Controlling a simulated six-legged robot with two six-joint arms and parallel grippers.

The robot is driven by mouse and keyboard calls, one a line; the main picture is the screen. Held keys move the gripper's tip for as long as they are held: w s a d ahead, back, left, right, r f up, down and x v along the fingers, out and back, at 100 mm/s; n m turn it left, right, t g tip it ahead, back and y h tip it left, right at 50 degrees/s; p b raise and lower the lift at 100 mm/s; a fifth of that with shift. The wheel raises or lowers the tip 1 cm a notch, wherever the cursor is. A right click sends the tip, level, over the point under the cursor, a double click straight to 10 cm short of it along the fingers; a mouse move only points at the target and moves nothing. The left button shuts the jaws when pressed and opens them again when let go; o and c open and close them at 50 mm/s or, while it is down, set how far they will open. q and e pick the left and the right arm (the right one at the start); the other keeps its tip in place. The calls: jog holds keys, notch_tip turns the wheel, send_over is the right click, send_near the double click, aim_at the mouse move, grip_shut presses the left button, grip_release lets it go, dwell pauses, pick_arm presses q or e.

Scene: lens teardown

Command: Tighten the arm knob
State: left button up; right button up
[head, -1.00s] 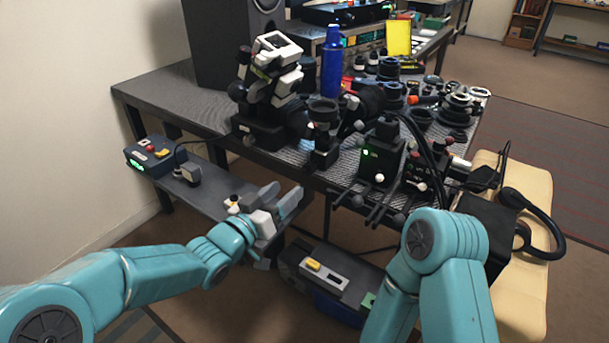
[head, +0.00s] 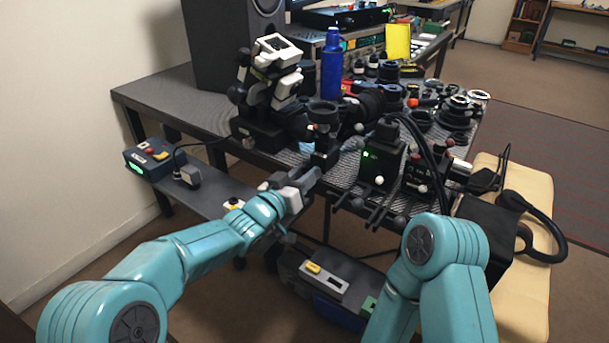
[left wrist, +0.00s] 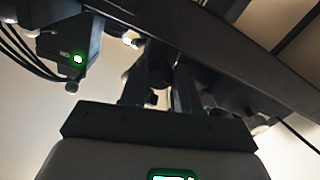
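My left gripper (head: 308,177) is at the table's front edge, just below a dark clamp post (head: 324,143) with a round cup on top. In the left wrist view its two fingers (left wrist: 160,88) stand apart, with a dark rounded part (left wrist: 160,70) in or behind the gap; I cannot tell whether they touch it. Which part is the arm knob is unclear; a grey ball-ended arm (head: 352,144) sits right of the post. My right arm shows at the lower right; its gripper is not in view.
A black box (head: 380,160) with a green light stands right of the post, near dark rods jutting from the edge. A microscope-like device (head: 268,90) and blue bottle (head: 332,65) stand behind. A lower shelf (head: 215,195) holds a button box (head: 150,155).

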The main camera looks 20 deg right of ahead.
pick_arm(q)
jog(key=shift+c, duration=0.4)
pick_arm(e)
jog(key=shift+f, duration=0.15)
pick_arm(q)
jog(key=shift+m+b, duration=4.6)
jog(key=shift+m, duration=3.6)
pick_arm(e)
notch_tip(320, 180, down, 8)
jog(key=w+d+t, duration=0.1)
jog(key=w, duration=0.1)
jog(key=shift+w+d+f+m, duration=0.15)
jog(key=shift+w+d+m, duration=0.1)
jog(key=shift+m, duration=0.05)
pick_arm(q)
jog(key=o, duration=1.1)
jog(key=shift+c, duration=0.2)
